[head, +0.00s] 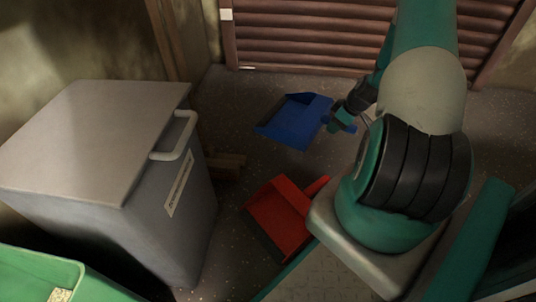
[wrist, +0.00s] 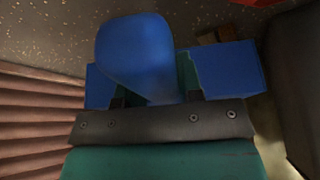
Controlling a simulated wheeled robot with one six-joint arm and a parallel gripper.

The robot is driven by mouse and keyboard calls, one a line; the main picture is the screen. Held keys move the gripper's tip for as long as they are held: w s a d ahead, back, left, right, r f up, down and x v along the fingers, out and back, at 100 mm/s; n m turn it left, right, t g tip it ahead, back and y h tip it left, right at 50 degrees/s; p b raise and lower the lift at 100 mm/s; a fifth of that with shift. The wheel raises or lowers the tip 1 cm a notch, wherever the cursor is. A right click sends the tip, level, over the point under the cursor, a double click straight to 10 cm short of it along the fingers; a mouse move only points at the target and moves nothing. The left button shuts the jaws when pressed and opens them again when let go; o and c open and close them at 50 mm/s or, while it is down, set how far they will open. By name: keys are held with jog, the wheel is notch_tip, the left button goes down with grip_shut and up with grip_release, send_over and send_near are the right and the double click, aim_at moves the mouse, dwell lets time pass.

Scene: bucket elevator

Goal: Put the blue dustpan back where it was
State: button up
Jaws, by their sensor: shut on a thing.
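The blue dustpan (head: 292,122) is in the middle of the head view, in front of the slatted shutter. Its pan faces left and its handle side points right, toward my gripper (head: 343,118). In the wrist view my gripper (wrist: 150,95) is shut on the dustpan's rounded blue handle (wrist: 137,55), which fills the space between the fingers. Most of the pan is hidden in the wrist view. I cannot tell whether the dustpan touches the floor or hangs just above it.
A red dustpan (head: 280,215) lies on the floor nearer to me. A grey lidded bin (head: 165,225) stands at left, with small wooden pieces (head: 228,161) beside it. A green container (head: 40,275) is at lower left. The brown shutter (head: 310,40) closes off the back.

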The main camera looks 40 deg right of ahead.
jog(key=shift+w+a+f+b, duration=0.3)
jog(key=shift+w+f+b, duration=0.1)
jog(key=shift+w+f, duration=0.2)
notch_tip(320, 180, down, 19)
jog(key=b, duration=1.1)
jog(key=shift+a, duration=0.1)
jog(key=shift+r, duration=0.1)
jog(key=o, duration=0.7)
jog(key=shift+f, duration=0.2)
jog(key=shift+c, duration=0.2)
jog(key=o, duration=0.4)
